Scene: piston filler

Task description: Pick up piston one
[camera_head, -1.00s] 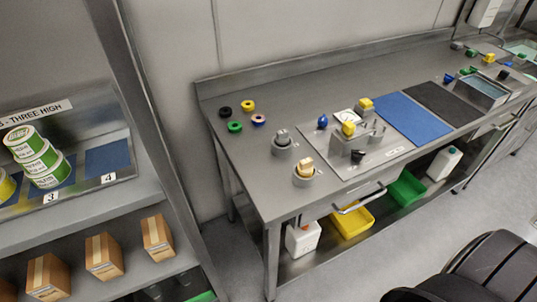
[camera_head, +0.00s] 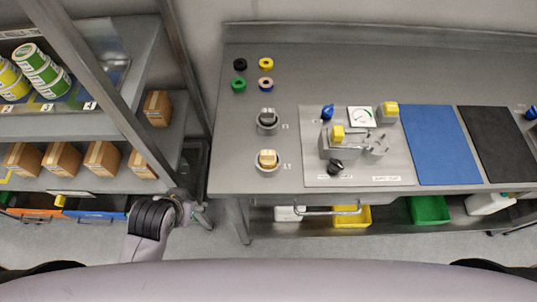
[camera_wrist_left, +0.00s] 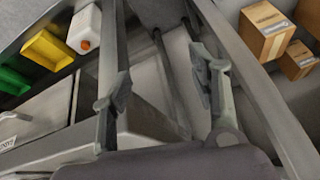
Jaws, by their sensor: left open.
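Two piston-like parts stand upright in round grey holders at the left of the steel bench: one with a dark grey top (camera_head: 267,115) and, nearer the front edge, one with a yellowish top (camera_head: 267,157). Small labels beside them are too small to read, so I cannot tell which is piston one. My left gripper (camera_head: 194,210) is low, beside the bench's front left corner and apart from both parts. In the left wrist view its two fingers (camera_wrist_left: 165,88) are spread with nothing between them. My right gripper is not in view.
The bench holds several coloured rings (camera_head: 240,84), a filler device (camera_head: 340,145) on a plate, a blue mat (camera_head: 440,145) and a black mat (camera_head: 500,142). A shelf rack with boxes (camera_head: 103,158) stands left, its post close to my left arm. Yellow (camera_head: 352,216) and green bins sit below.

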